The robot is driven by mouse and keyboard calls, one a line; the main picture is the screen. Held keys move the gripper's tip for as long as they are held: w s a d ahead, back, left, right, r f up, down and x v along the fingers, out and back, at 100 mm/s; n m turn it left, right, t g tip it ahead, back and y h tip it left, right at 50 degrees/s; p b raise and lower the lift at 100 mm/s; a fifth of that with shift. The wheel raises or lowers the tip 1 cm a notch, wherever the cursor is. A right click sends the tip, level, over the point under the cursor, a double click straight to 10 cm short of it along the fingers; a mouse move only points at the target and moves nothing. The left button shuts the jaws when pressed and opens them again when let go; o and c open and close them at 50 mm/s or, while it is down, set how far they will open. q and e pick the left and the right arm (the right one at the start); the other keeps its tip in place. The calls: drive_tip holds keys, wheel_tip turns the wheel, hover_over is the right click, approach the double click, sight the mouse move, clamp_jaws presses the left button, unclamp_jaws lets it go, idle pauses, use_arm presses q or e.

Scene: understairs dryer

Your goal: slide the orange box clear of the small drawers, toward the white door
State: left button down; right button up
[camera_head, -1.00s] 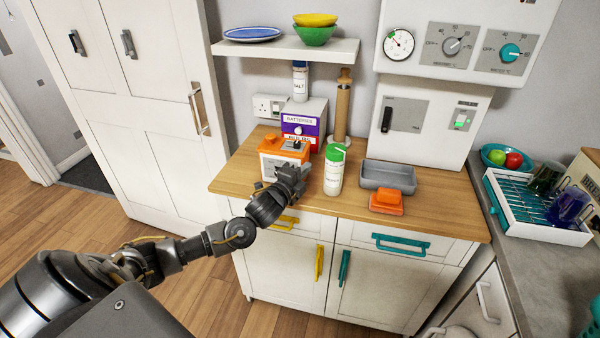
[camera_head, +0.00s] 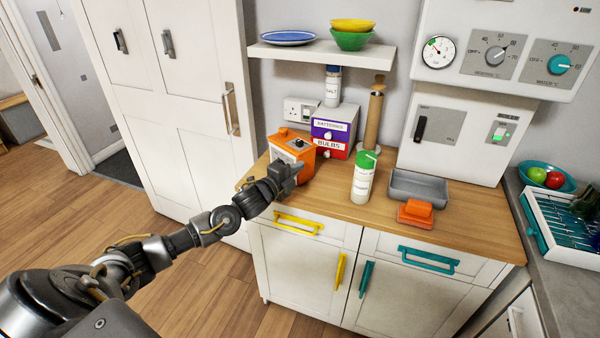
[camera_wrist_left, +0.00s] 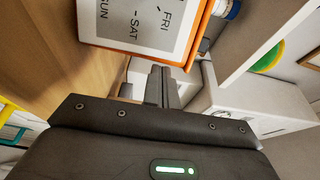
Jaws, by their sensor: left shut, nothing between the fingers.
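The orange box (camera_head: 299,152), with a dark knob on top, stands upright on the wooden counter, left of the small drawers (camera_head: 333,130). Its right edge just overlaps their lower left corner in the head view. In the left wrist view its pale face (camera_wrist_left: 145,25) carries day names and an orange rim. My left gripper (camera_head: 296,172) is shut and empty, low at the box's front right; its fingers (camera_wrist_left: 163,78) reach close to the box. I cannot tell whether they touch. The white door (camera_head: 205,150) is to the left. My right gripper is out of view.
A green-capped white bottle (camera_head: 363,178) stands right of my left gripper. A grey tray (camera_head: 418,186) and orange dish (camera_head: 415,213) lie further right. A shelf (camera_head: 320,52) overhangs the back.

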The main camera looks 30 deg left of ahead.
sight(292, 160)
use_arm(q)
drive_tip(key=a, duration=0.2)
drive_tip(key=s+a, duration=0.1)
drive_tip(key=a, duration=0.1)
drive_tip(key=shift+a, duration=0.1)
idle(1.1)
